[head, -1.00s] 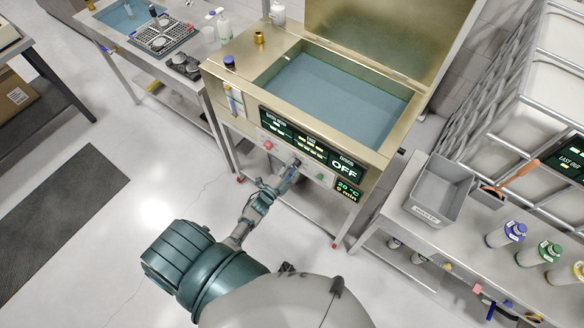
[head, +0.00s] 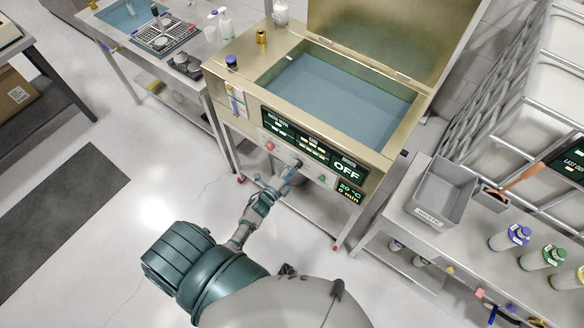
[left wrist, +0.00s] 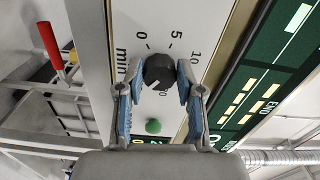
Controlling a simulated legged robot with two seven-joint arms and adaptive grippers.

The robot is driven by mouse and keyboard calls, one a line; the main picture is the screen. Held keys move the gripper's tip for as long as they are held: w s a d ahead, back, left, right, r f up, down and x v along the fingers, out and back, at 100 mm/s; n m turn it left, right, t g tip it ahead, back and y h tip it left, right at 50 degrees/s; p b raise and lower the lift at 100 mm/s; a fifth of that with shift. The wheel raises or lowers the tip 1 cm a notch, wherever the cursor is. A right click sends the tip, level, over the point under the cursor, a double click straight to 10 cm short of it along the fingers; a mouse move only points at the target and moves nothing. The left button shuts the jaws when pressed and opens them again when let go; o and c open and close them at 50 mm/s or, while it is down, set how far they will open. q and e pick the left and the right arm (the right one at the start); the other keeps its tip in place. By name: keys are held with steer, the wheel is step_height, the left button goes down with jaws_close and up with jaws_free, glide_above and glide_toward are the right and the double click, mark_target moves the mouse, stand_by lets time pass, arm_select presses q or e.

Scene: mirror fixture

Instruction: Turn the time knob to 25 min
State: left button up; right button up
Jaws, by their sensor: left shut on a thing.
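The dark time knob (left wrist: 160,71) sits on the light front panel of the brass-coloured bath, with the markings 0, 5 and 10 around it and "min" beside it. My left gripper (left wrist: 160,86) has its two blue-padded fingers on either side of the knob, shut on it. In the head view, my left gripper (head: 290,175) reaches up to the panel and largely hides the knob. The display (head: 347,188) on the panel reads 20 °C and 0 min, and a larger label reads OFF. The knob's pointer cannot be read clearly. My right gripper is not in view.
A green button (left wrist: 153,126) is close to the knob, and a red button (head: 269,146) is farther left on the panel. The bath (head: 400,135) has its lid raised. A grey bin (head: 440,192) and bottles stand on the right bench.

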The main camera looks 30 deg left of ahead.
arm_select(q)
steer(key=shift+s+d+f, duration=0.15)
steer(key=shift+d+f, duration=0.15)
steer(key=shift+f, duration=0.1)
steer(key=o, duration=0.9)
steer(key=shift+o, duration=1.2)
steer(key=shift+w+r, duration=0.2)
steer(key=s, duration=1.2)
steer(key=shift+a, duration=0.4)
